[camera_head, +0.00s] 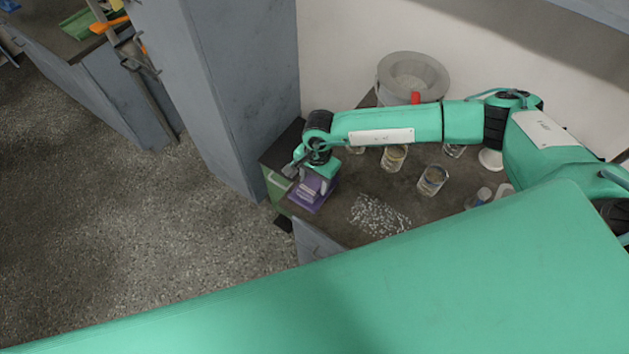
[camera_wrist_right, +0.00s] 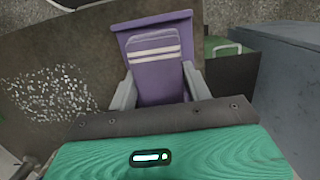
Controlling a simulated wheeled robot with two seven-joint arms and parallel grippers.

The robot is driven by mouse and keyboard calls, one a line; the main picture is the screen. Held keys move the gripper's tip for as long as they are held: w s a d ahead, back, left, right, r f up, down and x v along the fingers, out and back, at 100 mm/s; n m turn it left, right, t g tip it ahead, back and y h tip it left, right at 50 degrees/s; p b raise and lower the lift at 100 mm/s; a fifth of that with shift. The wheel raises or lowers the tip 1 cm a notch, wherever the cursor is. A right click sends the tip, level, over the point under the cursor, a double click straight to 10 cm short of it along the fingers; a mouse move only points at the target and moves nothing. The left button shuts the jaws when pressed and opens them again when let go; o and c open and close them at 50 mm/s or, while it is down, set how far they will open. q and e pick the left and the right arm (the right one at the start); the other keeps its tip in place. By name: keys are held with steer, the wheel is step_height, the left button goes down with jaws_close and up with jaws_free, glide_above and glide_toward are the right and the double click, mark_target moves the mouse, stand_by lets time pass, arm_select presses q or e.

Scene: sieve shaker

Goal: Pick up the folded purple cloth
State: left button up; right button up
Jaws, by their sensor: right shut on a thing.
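The folded purple cloth (camera_head: 309,197) lies at the left end of the dark bench top in the head view, partly hidden under my right gripper (camera_head: 313,185). In the right wrist view the cloth (camera_wrist_right: 156,66) shows pale stripes across its folded upper part. My right gripper (camera_wrist_right: 158,92) has one finger on each side of that folded part and is shut on it. A wider purple layer extends beyond it. I cannot tell whether the cloth is clear of the bench. My left gripper is not in view.
Scattered pale granules (camera_head: 379,216) lie on the bench beside the cloth. Glass beakers (camera_head: 432,180) and a large grey round bowl (camera_head: 413,76) stand farther right and back. A grey pillar (camera_head: 222,90) rises left of the bench. A green bin (camera_head: 277,186) is at its left end.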

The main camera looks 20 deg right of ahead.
mark_target(314, 180)
step_height(314, 180, up, 20)
steer(key=b, duration=0.5)
steer(key=shift+f, duration=0.2)
